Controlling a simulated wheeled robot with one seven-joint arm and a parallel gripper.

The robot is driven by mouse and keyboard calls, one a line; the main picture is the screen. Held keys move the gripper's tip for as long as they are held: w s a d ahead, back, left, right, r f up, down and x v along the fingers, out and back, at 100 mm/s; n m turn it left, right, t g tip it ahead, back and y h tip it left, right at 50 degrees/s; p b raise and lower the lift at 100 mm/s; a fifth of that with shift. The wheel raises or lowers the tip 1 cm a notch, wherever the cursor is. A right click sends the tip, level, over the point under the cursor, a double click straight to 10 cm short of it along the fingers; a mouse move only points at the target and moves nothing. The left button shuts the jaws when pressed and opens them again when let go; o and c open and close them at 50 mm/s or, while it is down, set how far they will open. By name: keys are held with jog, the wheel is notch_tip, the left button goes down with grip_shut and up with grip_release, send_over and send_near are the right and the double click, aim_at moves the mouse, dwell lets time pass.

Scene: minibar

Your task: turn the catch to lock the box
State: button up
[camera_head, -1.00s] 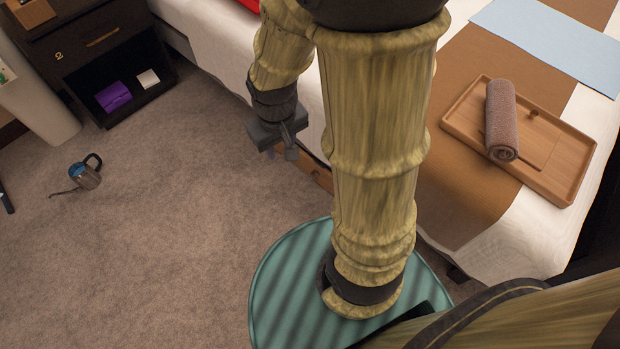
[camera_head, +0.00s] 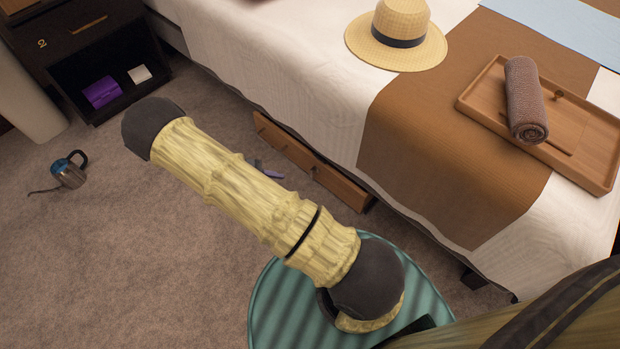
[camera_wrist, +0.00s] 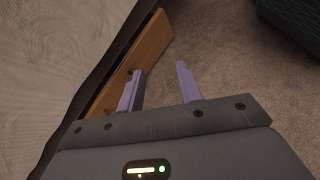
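Contact cannot be told. In the head view my gripper (camera_head: 267,171) is mostly hidden behind my arm, near the box.
The bed (camera_head: 325,90) rises above the box, bearing a straw hat (camera_head: 398,22), a brown runner (camera_head: 440,150) and a wooden tray (camera_head: 585,165) with a rolled towel (camera_head: 524,95). A kettle (camera_head: 69,174) stands on open carpet. A dark nightstand (camera_head: 70,45) is at far left.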

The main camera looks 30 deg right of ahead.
aim_at(311, 173)
jog(key=w+f+n+t+h+b, duration=0.3)
jog(key=f+n+t+h+b, duration=0.2)
jog(key=f, duration=1.3)
jog(key=n+t+h, duration=0.1)
jog(key=n+t, duration=0.2)
jog(key=n, duration=0.1)
jog(key=shift+a+n+t+b, duration=0.3)
jog(key=shift+a+n+t, duration=0.05)
jog(key=shift+n+t, duration=0.05)
jog(key=shift+d+f, duration=0.1)
jog(key=x, duration=1.7)
jog(key=shift+d+r+p, duration=0.15)
jog(key=shift+r+p, duration=0.05)
jog(key=shift+p, duration=0.15)
grip_shut()
